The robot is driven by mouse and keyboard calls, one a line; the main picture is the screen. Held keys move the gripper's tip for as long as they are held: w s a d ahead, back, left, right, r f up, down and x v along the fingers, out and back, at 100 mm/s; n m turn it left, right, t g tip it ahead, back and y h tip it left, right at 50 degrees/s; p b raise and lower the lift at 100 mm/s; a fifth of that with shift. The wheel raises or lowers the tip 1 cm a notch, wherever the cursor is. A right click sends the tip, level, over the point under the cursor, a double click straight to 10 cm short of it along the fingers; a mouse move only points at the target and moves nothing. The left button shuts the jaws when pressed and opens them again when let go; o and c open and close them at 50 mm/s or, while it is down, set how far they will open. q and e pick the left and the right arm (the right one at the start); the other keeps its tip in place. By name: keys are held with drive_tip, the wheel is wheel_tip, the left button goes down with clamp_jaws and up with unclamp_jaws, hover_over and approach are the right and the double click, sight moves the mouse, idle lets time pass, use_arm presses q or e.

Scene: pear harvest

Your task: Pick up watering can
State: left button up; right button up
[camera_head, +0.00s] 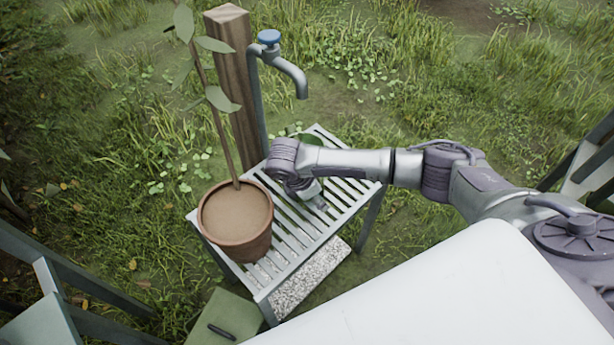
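No other watering can is clear in view. My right arm reaches in from the right over the bench. My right gripper (316,203) points down at the bench slats below the wrist. It is small and partly hidden, so I cannot tell whether its fingers are open or hold anything. My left gripper is not in view.
A terracotta pot (245,240) with a thin leafy stem stands on the bench's left side. A wooden post (232,85) and a tap with a blue handle (269,37) rise behind. A green box (228,314) sits below at the front. Grass surrounds the bench.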

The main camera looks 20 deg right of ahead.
clamp_jaws()
drive_tip(key=shift+w, duration=0.15)
idle(0.4)
drive_tip(key=shift+r, duration=0.2)
